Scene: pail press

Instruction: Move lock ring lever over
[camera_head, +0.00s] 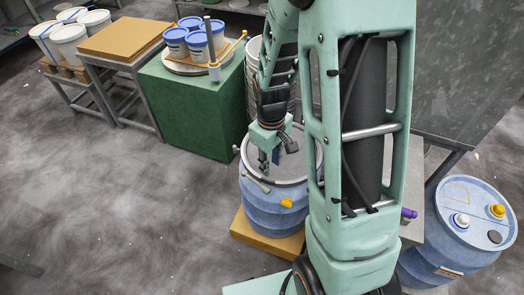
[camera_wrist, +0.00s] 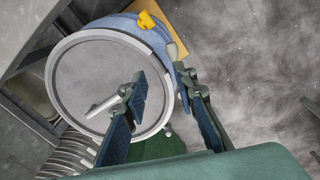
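A blue drum (camera_head: 272,212) stands on a yellow-brown block, its grey lid (camera_wrist: 95,75) held by a pale lock ring (camera_wrist: 52,82). The ring's lever (camera_head: 256,184) sticks out at the drum's front left in the head view. In the wrist view, the lever (camera_wrist: 180,72) shows beside the right fingertip, partly hidden by it. My gripper (camera_wrist: 160,76) is open, fingers pointing down over the lid's edge. One finger is over the lid and the other near the lever. I cannot tell whether it touches the lever.
A yellow clip (camera_head: 286,202) sits on the drum's side. A green block (camera_head: 195,115) with small pails stands behind left, beside a table with a brown board (camera_head: 122,38). Another blue drum (camera_head: 460,235) stands at right. The floor at front left is clear.

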